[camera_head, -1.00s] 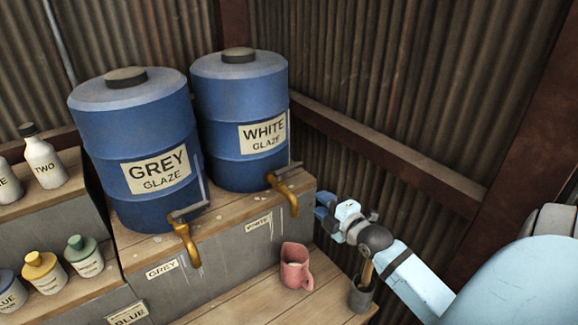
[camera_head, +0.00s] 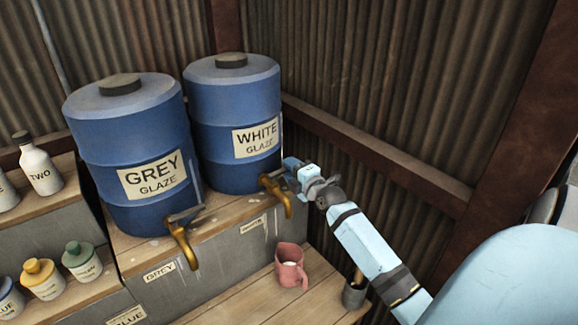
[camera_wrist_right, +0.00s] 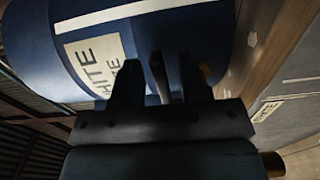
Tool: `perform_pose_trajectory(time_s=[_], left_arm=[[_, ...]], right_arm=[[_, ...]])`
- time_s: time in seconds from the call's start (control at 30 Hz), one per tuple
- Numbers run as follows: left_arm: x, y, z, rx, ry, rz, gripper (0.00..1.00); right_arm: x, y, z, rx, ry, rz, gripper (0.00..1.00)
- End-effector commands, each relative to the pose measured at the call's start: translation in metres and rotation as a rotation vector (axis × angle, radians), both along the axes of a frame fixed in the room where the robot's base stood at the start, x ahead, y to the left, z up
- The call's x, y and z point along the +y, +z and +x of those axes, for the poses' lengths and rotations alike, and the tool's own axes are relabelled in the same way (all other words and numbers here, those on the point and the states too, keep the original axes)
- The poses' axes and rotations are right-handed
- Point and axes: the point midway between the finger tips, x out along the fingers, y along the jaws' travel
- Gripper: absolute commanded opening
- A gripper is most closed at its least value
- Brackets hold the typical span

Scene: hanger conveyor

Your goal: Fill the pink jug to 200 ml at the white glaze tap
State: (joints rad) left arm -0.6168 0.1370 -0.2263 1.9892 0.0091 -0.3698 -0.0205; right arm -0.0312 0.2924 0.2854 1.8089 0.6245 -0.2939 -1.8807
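The pink jug (camera_head: 289,272) stands upright on the wooden bench below the white glaze tap (camera_head: 279,193). A small pale patch shows inside it; I cannot read its level. The tap comes out of the blue white glaze barrel (camera_head: 231,115). My right gripper (camera_head: 291,166) is at the tap's handle, beside the barrel. In the right wrist view its two dark fingers (camera_wrist_right: 162,70) are apart, with the thin tap lever (camera_wrist_right: 159,78) between them and gaps visible beside it. My left gripper is not in view.
The grey glaze barrel (camera_head: 128,150) with its brass tap (camera_head: 181,243) stands to the left. Several bottles, such as the yellow-capped one (camera_head: 42,279), stand on shelves at far left. A dark cup (camera_head: 354,294) stands right of the jug. Corrugated walls close the back.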

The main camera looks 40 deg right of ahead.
Motion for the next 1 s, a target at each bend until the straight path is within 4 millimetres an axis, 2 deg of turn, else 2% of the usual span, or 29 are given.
perform_pose_trajectory(time_s=[0.13,0.4,0.43,0.57,0.6,0.83,1.0], left_arm=[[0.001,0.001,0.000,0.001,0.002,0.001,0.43],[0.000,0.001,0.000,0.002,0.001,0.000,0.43],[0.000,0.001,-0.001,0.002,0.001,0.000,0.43],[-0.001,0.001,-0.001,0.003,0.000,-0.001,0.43],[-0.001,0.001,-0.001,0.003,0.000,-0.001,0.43],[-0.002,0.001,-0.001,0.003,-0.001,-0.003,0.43],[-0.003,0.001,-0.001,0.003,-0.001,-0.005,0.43]], right_arm=[[-0.001,0.000,0.009,0.000,0.000,0.000,0.38],[-0.001,0.000,0.010,0.000,0.000,0.000,0.38],[-0.001,0.000,0.010,0.000,0.000,0.000,0.34],[-0.001,0.000,0.010,0.000,0.000,0.000,0.04],[-0.001,0.000,0.010,0.000,0.000,0.000,0.00],[0.000,0.000,0.011,0.000,0.000,0.000,0.00],[0.003,-0.001,0.023,0.001,0.000,0.002,0.00]])
